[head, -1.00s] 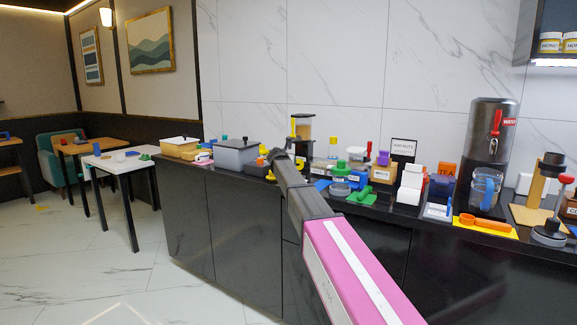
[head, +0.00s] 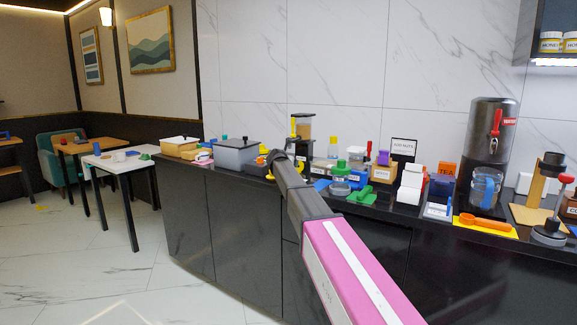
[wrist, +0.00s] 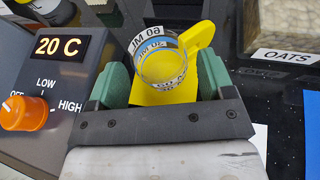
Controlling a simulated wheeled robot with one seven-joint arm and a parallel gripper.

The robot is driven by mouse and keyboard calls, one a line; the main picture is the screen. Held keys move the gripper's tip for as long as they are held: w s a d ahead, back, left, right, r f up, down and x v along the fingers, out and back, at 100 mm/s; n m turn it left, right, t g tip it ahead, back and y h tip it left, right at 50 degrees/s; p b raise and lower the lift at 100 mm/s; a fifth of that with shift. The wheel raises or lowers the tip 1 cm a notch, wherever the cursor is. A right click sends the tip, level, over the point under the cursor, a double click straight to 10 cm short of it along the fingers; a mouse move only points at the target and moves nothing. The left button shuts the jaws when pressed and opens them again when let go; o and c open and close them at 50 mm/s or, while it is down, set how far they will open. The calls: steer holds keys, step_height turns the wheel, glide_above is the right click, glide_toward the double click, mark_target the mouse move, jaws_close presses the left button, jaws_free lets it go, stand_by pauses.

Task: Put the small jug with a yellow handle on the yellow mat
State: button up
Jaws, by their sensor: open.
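The small jug (wrist: 162,67) is clear, with dark markings and a yellow handle (wrist: 200,37) pointing up and right in the wrist view. It stands upright, seen from above, over a yellow mat (wrist: 150,99) whose surface shows below and beside it. My gripper (wrist: 160,80) is open, with one green finger on each side of the jug; gaps show between jug and fingers. In the head view my gripper's end is too small and hidden to make out, at the counter's left part.
An appliance with a 20 C display (wrist: 58,47) and an orange knob (wrist: 25,113) stands close on the left. An oats container (wrist: 285,28) is at the right. In the head view, another yellow mat (head: 463,222) holds an orange spoon (head: 487,223) farther right along the crowded counter.

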steer(key=v, duration=1.1)
steer(key=shift+s, duration=0.25)
steer(key=shift+a, duration=0.1)
